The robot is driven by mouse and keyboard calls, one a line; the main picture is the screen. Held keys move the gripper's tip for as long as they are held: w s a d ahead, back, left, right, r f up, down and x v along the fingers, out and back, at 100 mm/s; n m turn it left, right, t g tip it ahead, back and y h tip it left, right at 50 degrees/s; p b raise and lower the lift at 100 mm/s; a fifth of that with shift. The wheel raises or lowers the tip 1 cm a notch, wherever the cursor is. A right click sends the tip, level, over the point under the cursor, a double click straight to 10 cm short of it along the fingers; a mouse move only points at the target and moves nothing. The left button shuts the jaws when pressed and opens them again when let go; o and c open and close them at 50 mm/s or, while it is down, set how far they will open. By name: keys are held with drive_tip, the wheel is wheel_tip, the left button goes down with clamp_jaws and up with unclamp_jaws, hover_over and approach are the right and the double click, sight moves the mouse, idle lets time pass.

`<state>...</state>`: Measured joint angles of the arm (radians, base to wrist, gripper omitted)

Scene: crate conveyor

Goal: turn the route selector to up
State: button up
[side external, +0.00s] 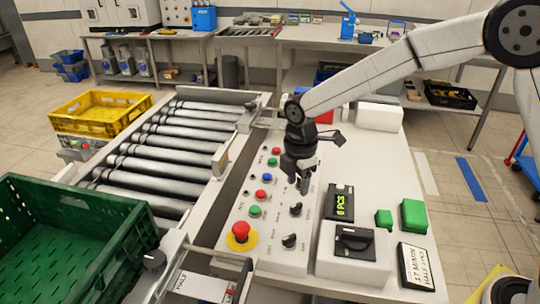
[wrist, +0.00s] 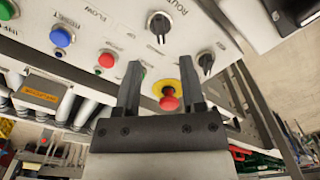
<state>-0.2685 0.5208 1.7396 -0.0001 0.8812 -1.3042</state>
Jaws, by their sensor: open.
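The route selector (wrist: 160,23) is a black knob on a silver ring at the top of the wrist view, beside a partly cut-off label starting "ROU". Its black handle stands nearly vertical in that picture; I cannot read which position it marks. In the side view the selector appears to be the upper black knob (side external: 296,209) on the white panel. My gripper (side external: 302,186) is above the panel, just beyond that knob and apart from it. In the wrist view my gripper (wrist: 160,76) is open, with nothing between its fingers.
A second black knob (side external: 289,241) sits nearer the panel's front. A red emergency stop (side external: 240,232) on yellow and several coloured buttons are to the left. A larger switch box (side external: 355,243) and a counter display (side external: 341,203) stand to the right.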

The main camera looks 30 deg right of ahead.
sight(297, 205)
drive_tip(key=shift+f, duration=3.3)
clamp_jaws()
